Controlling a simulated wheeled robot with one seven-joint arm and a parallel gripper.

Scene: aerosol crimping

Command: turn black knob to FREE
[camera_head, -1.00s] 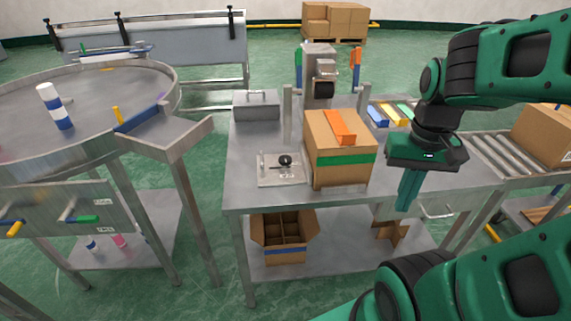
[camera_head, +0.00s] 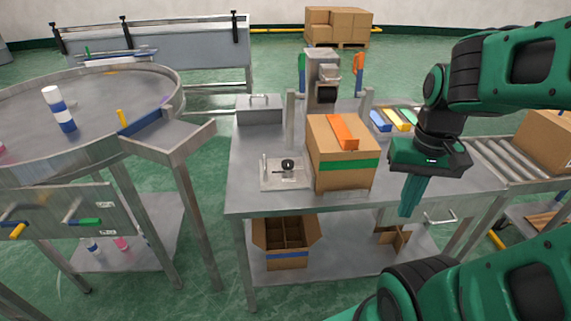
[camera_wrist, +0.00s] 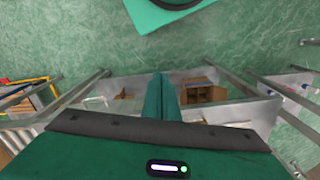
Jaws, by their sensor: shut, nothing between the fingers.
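The black knob (camera_head: 288,164) sits on a pale metal plate (camera_head: 270,181) on the steel table, left of the cardboard box. Its markings are too small to read in the head view. My gripper (camera_head: 409,212) points down in front of the table's right part, well to the right of the knob, with the box between them. Its green fingers are shut and empty. In the wrist view the shut fingers (camera_wrist: 161,98) point at the table's lower shelf, and the knob does not show there.
A cardboard box (camera_head: 343,180) with an orange item on top stands beside the plate. A grey metal case (camera_head: 260,112) and a press (camera_head: 322,75) stand behind. A roller conveyor (camera_head: 495,155) is at right, a round table (camera_head: 95,97) at left.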

